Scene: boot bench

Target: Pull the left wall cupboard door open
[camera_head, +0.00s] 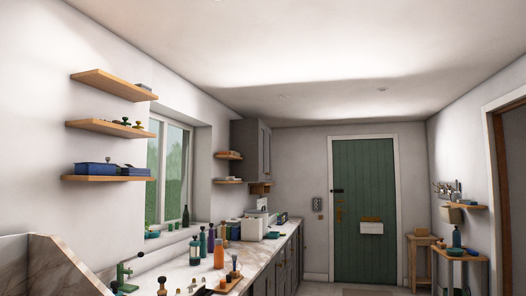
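A grey wall cupboard (251,150) hangs high on the left wall, past the window and near the far corner. Its doors face right and appear shut; I see them at a steep angle, so I cannot clearly tell the left door from the other or make out the handles. Neither of my grippers is in view.
A marble counter (196,270) with bottles, including an orange one (219,253), and a white box (252,229) runs below the cupboard. Wooden shelves (112,128) stick out at left. A green door (364,210) closes the far end. Small tables stand at right.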

